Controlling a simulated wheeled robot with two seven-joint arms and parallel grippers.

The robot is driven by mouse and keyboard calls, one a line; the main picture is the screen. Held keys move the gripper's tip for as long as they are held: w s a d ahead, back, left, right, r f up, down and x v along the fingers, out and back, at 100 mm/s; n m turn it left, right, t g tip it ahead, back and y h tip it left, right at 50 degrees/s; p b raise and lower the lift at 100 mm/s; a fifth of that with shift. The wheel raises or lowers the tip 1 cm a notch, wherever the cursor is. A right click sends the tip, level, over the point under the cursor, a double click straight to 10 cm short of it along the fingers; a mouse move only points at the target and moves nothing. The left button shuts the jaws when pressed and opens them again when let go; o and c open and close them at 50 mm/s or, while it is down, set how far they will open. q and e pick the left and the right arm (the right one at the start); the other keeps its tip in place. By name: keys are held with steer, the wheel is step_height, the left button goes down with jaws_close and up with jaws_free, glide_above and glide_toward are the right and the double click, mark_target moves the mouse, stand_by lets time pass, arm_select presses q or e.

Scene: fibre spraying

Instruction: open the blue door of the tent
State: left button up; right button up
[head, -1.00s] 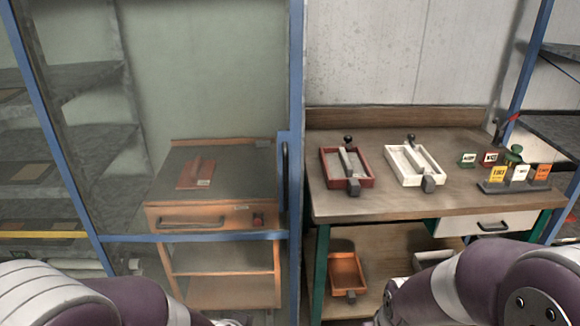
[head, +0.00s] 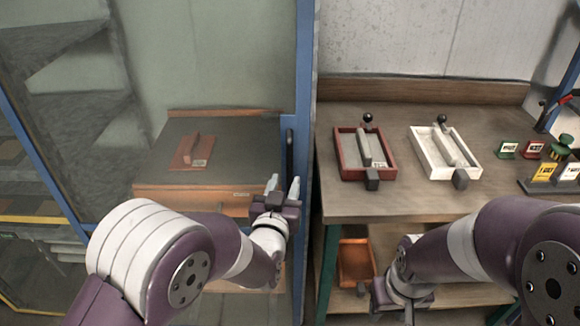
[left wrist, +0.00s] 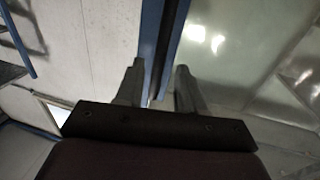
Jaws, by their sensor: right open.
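The tent's blue-framed door with a clear panel (head: 215,60) fills the left of the head view and looks shut. Its dark upright handle (head: 290,152) is on the right blue post (head: 304,75). My right gripper (head: 398,308) is open, low, and partly cut off by the bottom edge.
Behind the panel is an orange cabinet with a dark top (head: 230,140) and a red tool. Right of the post, a wooden workbench (head: 400,200) holds a red tray (head: 340,160), a white tray (head: 422,160) and small signs. An orange tray (head: 355,262) lies underneath.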

mark_target(289, 172)
arm_select(q)
steer(key=w, duration=0.2)
steer(key=w+d, duration=0.1)
steer(key=w, duration=0.1)
steer(key=shift+w+r, duration=0.1)
steer(key=shift+w, duration=0.7)
steer(key=shift+s, duration=0.1)
